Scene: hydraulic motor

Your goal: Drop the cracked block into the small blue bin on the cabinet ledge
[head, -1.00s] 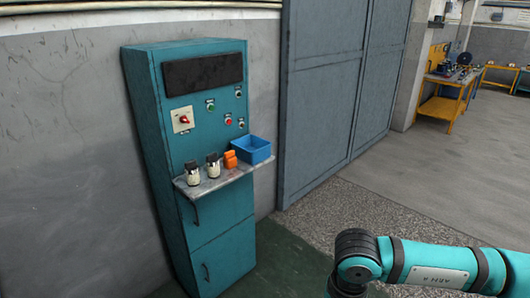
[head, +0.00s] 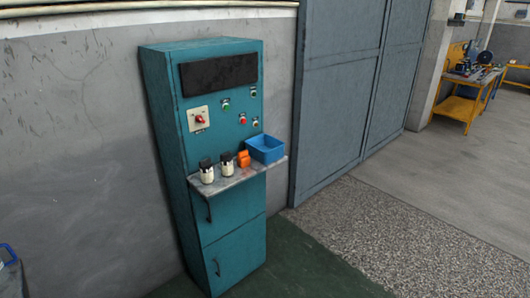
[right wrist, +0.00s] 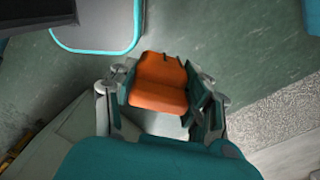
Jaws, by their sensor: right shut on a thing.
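In the right wrist view my right gripper (right wrist: 166,108) is shut on an orange block (right wrist: 158,84), held between its two fingers above the floor. Its upper edge has a dark notch; I cannot tell whether this is a crack. In the head view the small blue bin (head: 265,149) sits at the right end of the ledge (head: 235,179) on the teal cabinet (head: 225,224). The bin's inside is only partly visible. Another orange piece (head: 243,159) stands on the ledge just left of the bin. Neither gripper shows in the head view.
Two dark-capped jars (head: 207,172) and (head: 227,165) stand on the ledge left of the orange piece. Grey doors (head: 345,85) are right of the cabinet. The floor (head: 330,255) before it is clear. A yellow workbench (head: 462,95) stands far right.

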